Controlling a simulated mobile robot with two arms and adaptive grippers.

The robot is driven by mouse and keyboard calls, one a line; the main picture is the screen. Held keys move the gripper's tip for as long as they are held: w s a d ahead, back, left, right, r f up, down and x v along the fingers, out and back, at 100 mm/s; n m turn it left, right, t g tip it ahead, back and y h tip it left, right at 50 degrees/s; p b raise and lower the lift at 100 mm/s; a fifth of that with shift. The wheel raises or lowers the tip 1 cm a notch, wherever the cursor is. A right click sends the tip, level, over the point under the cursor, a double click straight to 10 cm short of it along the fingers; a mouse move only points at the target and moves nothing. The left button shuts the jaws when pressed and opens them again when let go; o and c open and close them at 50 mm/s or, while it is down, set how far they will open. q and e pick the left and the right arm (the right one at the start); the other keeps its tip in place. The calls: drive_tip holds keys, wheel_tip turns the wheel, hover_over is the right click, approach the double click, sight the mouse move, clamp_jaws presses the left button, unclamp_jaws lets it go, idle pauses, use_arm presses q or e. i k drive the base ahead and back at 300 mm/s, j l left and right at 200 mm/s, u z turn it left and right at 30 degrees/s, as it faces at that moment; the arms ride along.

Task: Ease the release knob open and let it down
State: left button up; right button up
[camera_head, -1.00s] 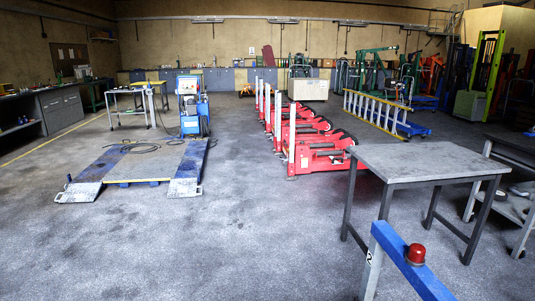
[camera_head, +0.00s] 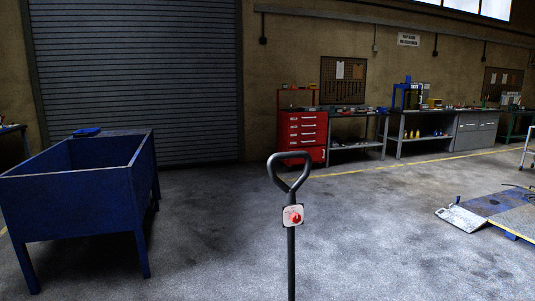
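A dark upright handle (camera_head: 291,250) with a loop grip on top (camera_head: 289,160) stands in the lower middle of the head view. A red round knob (camera_head: 296,218) sits on a pale plate just below the loop, where the loop's two sides meet the shaft. The lower end of the handle and whatever it is fixed to are below the picture. Neither of my grippers shows in the head view.
A blue open-topped bin on legs (camera_head: 70,207) stands at left. A red drawer cabinet (camera_head: 303,135) and a workbench (camera_head: 420,138) line the back wall. A blue-grey platform (camera_head: 500,210) lies at right. Floor around the handle is clear.

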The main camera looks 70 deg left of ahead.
sight(295, 217)
drive_tip(key=u, duration=2.25)
